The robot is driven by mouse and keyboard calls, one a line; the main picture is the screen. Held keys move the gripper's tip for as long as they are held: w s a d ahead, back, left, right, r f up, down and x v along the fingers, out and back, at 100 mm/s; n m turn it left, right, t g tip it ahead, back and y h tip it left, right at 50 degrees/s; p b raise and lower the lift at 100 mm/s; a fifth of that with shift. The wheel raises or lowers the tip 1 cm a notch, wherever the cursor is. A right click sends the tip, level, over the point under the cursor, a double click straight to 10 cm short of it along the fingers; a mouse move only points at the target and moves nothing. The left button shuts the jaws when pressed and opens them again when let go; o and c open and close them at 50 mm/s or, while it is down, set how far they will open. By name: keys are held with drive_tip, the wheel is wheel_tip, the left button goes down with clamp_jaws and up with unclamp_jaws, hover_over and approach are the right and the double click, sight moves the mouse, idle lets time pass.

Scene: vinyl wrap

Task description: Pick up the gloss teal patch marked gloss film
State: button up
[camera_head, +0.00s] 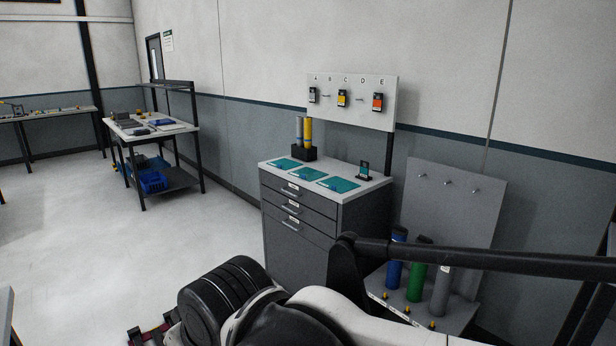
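Three flat teal patches lie in a row on the pale top of a grey drawer cabinet (369,191): a left patch (286,163), a middle patch (307,174) and a right patch (339,184). Their marks are too small to read, so I cannot tell which is the gloss film. A small dark stand with a teal face (363,171) stands at the cabinet's right side. My arm crosses the bottom of the view, in front of the cabinet's lower part. My gripper does not show.
A dark holder (304,153) with yellow and grey rolls stands behind the patches. A lettered board (352,115) with hanging tags is above. A rack (452,200) with coloured rolls stands right. A workbench (153,127) stands back left. The floor left of the cabinet is clear.

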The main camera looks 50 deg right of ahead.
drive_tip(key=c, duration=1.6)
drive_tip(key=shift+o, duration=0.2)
